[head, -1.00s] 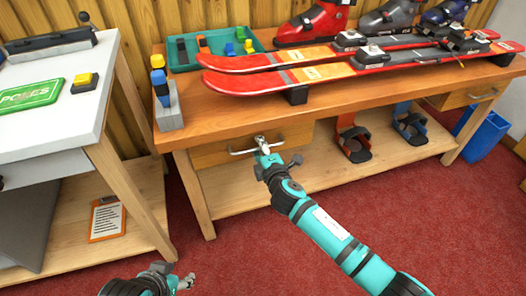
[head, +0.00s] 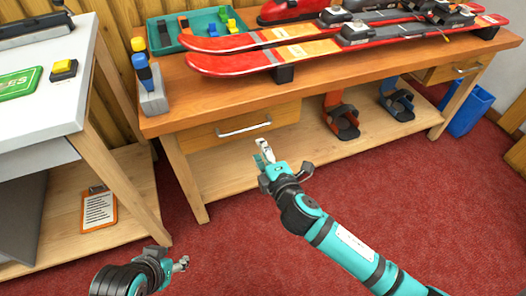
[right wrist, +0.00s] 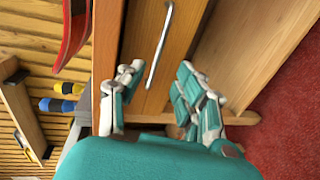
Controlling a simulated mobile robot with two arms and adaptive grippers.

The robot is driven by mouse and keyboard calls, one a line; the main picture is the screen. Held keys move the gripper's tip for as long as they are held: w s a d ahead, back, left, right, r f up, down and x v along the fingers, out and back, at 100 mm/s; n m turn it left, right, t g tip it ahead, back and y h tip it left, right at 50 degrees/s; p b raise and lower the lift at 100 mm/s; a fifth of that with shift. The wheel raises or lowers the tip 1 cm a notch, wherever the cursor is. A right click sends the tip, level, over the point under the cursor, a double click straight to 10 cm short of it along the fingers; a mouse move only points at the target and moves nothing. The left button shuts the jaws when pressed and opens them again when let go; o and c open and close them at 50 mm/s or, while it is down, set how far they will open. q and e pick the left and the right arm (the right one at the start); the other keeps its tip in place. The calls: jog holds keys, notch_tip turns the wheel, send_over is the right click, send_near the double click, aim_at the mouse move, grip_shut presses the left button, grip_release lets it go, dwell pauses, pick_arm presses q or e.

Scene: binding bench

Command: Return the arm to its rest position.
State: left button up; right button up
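My right gripper (head: 264,151) is in front of the wooden bench, below and to the right of the metal drawer handle (head: 243,129) and apart from it. In the right wrist view its two fingers (right wrist: 158,78) are spread with nothing between them, and the handle (right wrist: 160,45) lies beyond. The drawer (head: 203,136) sits under the bench top; I cannot tell whether it stands slightly out. My left gripper (head: 181,265) is low at the bottom left, over the red floor; its fingers are too small to read.
A white-topped table (head: 60,110) is at the left, a blue bin (head: 470,108) at the right. Red carpet (head: 225,240) in front is clear.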

dwell(0.3)
